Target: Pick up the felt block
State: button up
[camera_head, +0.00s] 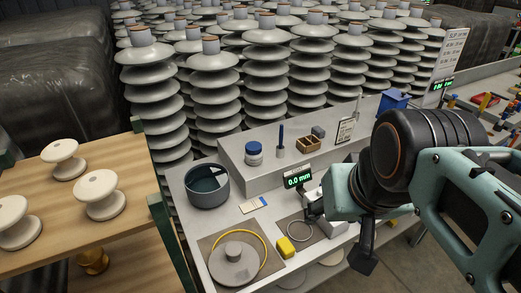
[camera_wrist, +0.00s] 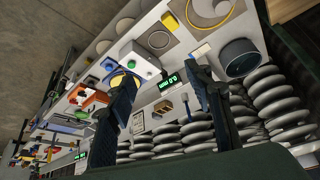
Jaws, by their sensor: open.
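A small dark grey block (camera_head: 318,131), possibly the felt block, sits on the raised grey shelf behind a wooden compartment box (camera_head: 309,144). A yellow block (camera_head: 285,247) lies on the lower bench top and also shows in the wrist view (camera_wrist: 170,21). I cannot tell for sure which one is felt. My gripper (camera_head: 362,257) hangs at the bench's right part, to the right of both blocks. In the wrist view my gripper (camera_wrist: 160,80) has its two dark fingers wide apart with nothing held. The grey block is not clear in the wrist view.
A green-lit gauge (camera_head: 298,180) stands by the shelf's front edge. A dark round tub (camera_head: 207,186), a blue-lidded jar (camera_head: 254,153) and a grey disc with a yellow ring (camera_head: 234,263) are to the left. Tall insulator stacks (camera_head: 213,90) crowd behind the shelf.

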aim_at(317, 131)
jog(key=i+l+u, duration=0.1)
jog(key=l, duration=0.3)
jog(key=i+l+u, duration=0.1)
jog(key=l, duration=0.3)
jog(key=i+l+u, duration=0.1)
jog(key=i+l, duration=0.15)
jog(key=l, duration=0.15)
jog(key=i+l+u, duration=0.1)
jog(key=l, duration=0.3)
jog(key=i+l+u, duration=0.1)
jog(key=l, duration=0.35)
jog(key=i+l+u, duration=0.1)
jog(key=l, duration=0.35)
jog(key=i+l+z, duration=0.1)
